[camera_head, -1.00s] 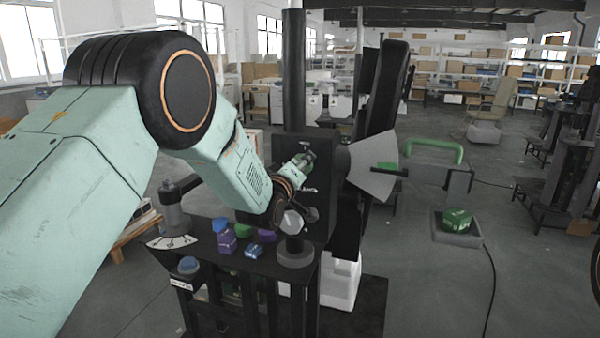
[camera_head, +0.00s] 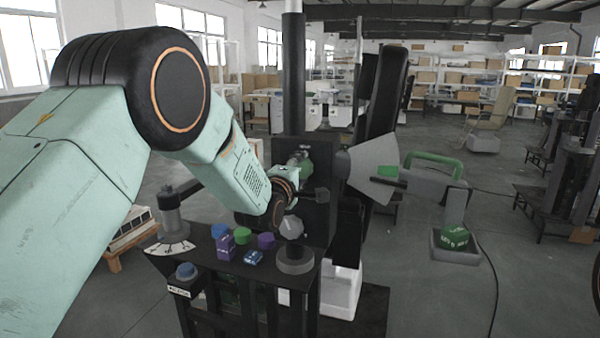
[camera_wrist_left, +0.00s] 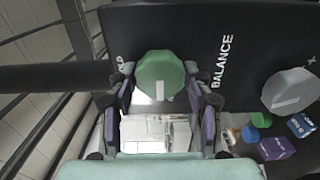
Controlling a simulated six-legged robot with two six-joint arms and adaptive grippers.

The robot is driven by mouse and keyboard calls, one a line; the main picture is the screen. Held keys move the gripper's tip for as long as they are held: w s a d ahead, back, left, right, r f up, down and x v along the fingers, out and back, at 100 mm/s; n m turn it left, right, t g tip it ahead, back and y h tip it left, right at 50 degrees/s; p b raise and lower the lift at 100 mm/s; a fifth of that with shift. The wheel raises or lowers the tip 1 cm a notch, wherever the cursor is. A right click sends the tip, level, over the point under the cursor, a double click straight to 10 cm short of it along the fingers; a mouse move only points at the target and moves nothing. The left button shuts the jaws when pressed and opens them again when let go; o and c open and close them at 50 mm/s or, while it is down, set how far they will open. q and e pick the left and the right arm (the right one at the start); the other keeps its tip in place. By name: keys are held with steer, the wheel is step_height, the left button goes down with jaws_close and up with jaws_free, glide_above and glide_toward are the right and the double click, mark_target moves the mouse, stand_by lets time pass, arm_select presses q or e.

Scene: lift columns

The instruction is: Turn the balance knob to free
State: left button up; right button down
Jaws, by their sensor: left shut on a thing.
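The balance knob is green and many-sided with a pale mark, on a black panel (camera_head: 318,150). In the left wrist view the knob (camera_wrist_left: 160,74) sits between the two fingers of my left gripper (camera_wrist_left: 163,92), which is shut on it. The word BALANCE stands on the panel to its right; a partly hidden label ending in "LD" is to its left. The knob's pale mark points toward the gripper's palm. In the head view the knob (camera_head: 306,168) shows partly behind my left gripper (camera_head: 297,172). My right gripper is not in view.
A dark bar (camera_wrist_left: 50,77) crosses the left of the wrist view. Coloured blocks and a grey knob (camera_head: 291,228) are on the bench below. A grey fan-shaped plate (camera_head: 374,169) and a green handle (camera_head: 437,160) are at right.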

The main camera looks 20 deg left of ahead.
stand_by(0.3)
arm_select(q)
steer(key=o, duration=1.1)
steer(key=shift+o, duration=0.2)
steer(key=shift+s, duration=0.1)
steer(key=s, duration=1.2)
steer(key=shift+a, duration=0.2)
steer(key=shift+w, duration=0.1)
